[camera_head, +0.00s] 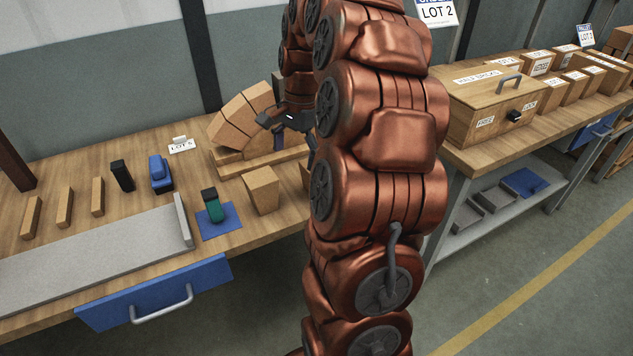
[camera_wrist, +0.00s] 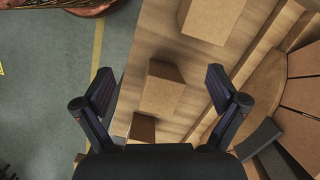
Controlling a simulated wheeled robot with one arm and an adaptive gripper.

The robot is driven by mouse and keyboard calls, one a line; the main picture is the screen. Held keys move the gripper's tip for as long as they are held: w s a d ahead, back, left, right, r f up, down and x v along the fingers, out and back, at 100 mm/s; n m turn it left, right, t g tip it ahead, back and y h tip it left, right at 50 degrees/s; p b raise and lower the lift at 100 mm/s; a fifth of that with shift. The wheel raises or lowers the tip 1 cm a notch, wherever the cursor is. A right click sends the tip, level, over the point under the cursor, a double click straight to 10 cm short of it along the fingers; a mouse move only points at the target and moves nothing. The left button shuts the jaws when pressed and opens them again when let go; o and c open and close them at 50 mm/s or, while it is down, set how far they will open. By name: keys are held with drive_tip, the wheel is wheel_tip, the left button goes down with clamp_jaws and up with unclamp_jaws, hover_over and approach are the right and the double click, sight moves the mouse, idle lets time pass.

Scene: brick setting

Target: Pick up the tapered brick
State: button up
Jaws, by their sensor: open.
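In the wrist view my gripper (camera_wrist: 159,82) is open, with its two dark fingers spread and nothing held. A wooden brick (camera_wrist: 162,90) appears between the fingertips, below them, on the bench; its sides look slanted. A larger brick (camera_wrist: 214,20) lies farther up that view, and a darker brick (camera_wrist: 143,127) shows near the gripper's body. I cannot tell for sure which one is the tapered brick. In the head view my gripper (camera_head: 290,122) is beside the arch and partly hidden by my arm. A block-shaped brick (camera_head: 262,190) stands on the bench; another (camera_head: 305,176) is mostly hidden.
A wooden brick arch (camera_head: 240,118) on a base stands close behind my gripper and also shows in the wrist view (camera_wrist: 300,95). A green object (camera_head: 211,204) on a blue mat (camera_head: 233,217), a grey tray (camera_head: 90,258) and several thin bricks are to the left.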

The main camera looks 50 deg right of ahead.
drive_tip(key=d+m, duration=0.1)
drive_tip(key=d, duration=0.1)
drive_tip(key=d+f+m, duration=0.1)
drive_tip(key=d, duration=0.2)
drive_tip(key=d+f+m, duration=0.1)
drive_tip(key=d, duration=0.1)
drive_tip(key=shift+d+f+b, duration=0.15)
drive_tip(key=shift+d+b, duration=0.05)
drive_tip(key=shift+b, duration=0.1)
drive_tip(key=shift+d+f+m, duration=0.3)
drive_tip(key=shift+d+m, duration=0.1)
drive_tip(key=shift+d, duration=0.1)
drive_tip(key=shift+w+a+f+p, duration=0.1)
drive_tip(key=shift+a+f+p, duration=0.15)
drive_tip(key=shift+f, duration=0.95)
drive_tip(key=shift+w+a+f+p, duration=0.15)
drive_tip(key=shift+f+p, duration=0.15)
drive_tip(key=shift+f, duration=0.95)
drive_tip(key=shift+a+f+p, duration=0.2)
drive_tip(key=shift+f+p, duration=0.05)
drive_tip(key=shift+f, duration=0.95)
drive_tip(key=shift+c, duration=0.4)
drive_tip(key=c, duration=1.4)
drive_tip(key=shift+r, duration=0.1)
